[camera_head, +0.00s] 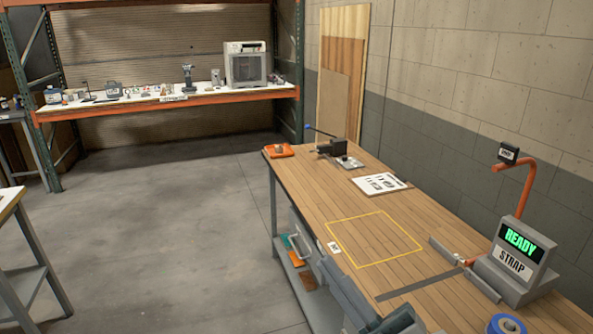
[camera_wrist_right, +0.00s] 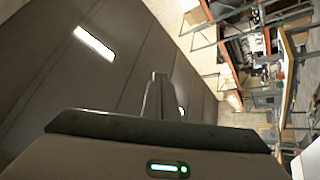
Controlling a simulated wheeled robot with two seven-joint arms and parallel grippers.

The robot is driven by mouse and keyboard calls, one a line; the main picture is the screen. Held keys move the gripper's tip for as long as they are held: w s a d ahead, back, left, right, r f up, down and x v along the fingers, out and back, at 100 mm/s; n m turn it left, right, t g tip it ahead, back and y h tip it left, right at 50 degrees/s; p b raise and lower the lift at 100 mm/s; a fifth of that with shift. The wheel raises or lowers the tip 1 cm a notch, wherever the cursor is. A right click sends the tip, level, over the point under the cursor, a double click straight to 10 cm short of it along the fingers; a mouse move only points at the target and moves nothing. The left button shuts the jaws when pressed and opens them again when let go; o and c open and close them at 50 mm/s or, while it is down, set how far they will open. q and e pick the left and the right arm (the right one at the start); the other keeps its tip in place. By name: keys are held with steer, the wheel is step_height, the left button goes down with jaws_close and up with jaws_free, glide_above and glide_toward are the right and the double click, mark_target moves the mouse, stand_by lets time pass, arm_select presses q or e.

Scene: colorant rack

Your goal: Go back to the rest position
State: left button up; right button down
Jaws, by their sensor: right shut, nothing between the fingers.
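My right gripper (camera_wrist_right: 157,82) is shut and empty in the wrist view, its narrow fingers together beyond the dark palm. In the head view the grey right gripper (camera_head: 332,274) shows low at the near left edge of the wooden workbench (camera_head: 310,195), apart from the objects on top. My left gripper is in neither view.
A yellow square outline (camera_head: 374,239) on the bench is empty. A strap station (camera_head: 515,262) reading READY stands at right, with blue tape (camera_head: 506,324) nearer. Printed sheets (camera_head: 379,184) and an orange tray (camera_head: 278,151) lie farther back. Floor left of the bench is clear.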

steer(key=w+d+f+m+t+h, duration=0.3)
steer(key=d+f+m+h, duration=0.3)
steer(key=m+h, duration=0.25)
steer(key=s+d+f+m+g+h, duration=0.25)
steer(key=d+f+m+h, duration=0.2)
steer(key=f, duration=0.45)
steer(key=s+d+f+m+g+h, duration=0.1)
steer(key=d+f+m+g+h, duration=0.3)
steer(key=f, duration=0.5)
steer(key=s+d+f+g, duration=0.1)
steer(key=s+f+g, duration=0.6)
steer(key=s, duration=0.4)
steer(key=s+d+f+g, duration=0.1)
steer(key=s+f+g, duration=0.3)
steer(key=s+f, duration=0.7)
step_height(320, 180, down, 28)
steer(key=s+g+b, duration=0.1)
steer(key=s+b, duration=0.1)
steer(key=b, duration=0.1)
steer(key=s+d+f+g+b, duration=0.1)
steer(key=s+d+f+b, duration=0.1)
steer(key=s+f, duration=1.6)
step_height(320, 180, down, 4)
steer(key=shift+d+r+g+y, duration=0.1)
steer(key=shift+d+g+y, duration=0.25)
steer(key=shift+d, duration=0.2)
